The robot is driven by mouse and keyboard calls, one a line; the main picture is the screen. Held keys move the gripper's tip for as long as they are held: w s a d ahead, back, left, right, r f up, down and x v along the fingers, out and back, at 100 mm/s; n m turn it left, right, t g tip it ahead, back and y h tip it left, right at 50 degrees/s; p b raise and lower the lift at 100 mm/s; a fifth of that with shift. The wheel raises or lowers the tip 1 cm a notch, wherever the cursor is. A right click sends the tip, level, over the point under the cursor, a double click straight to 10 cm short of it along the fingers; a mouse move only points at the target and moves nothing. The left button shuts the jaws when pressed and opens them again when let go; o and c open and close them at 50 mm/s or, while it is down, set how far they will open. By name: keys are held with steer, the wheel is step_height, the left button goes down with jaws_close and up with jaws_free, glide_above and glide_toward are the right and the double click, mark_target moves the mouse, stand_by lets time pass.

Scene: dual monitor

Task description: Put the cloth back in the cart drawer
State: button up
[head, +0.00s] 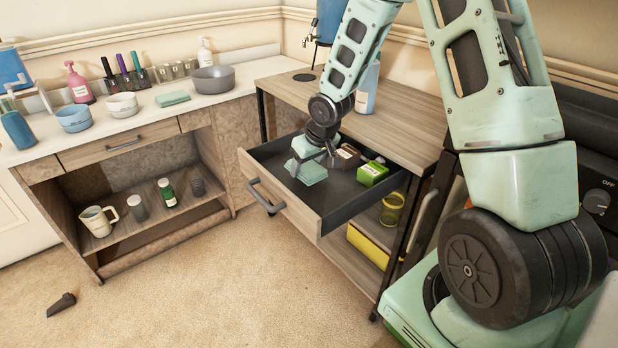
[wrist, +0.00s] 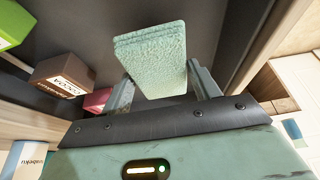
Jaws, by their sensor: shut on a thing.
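The cart drawer (head: 283,208) is pulled open, with a wooden front and a dark inside. My gripper (head: 312,160) is over the left part of this drawer, pointing down, and is shut on a pale green folded cloth (head: 313,174). In the wrist view the cloth (wrist: 152,52) stands out between the two fingers of my gripper (wrist: 165,90), with the dark drawer floor (wrist: 90,25) behind it. I cannot tell whether the cloth touches the floor.
In the drawer, right of the cloth, are a brown box (wrist: 62,76), a green box (head: 372,173) and a pinkish box (wrist: 97,101). Another teal folded cloth (head: 172,98) lies on the left counter. The wooden cart top (head: 395,125) is mostly clear.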

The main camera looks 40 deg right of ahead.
steer(key=shift+f+b, duration=0.45)
steer(key=shift+f, duration=1.35)
steer(key=shift+f, duration=0.1)
steer(key=o, duration=0.9)
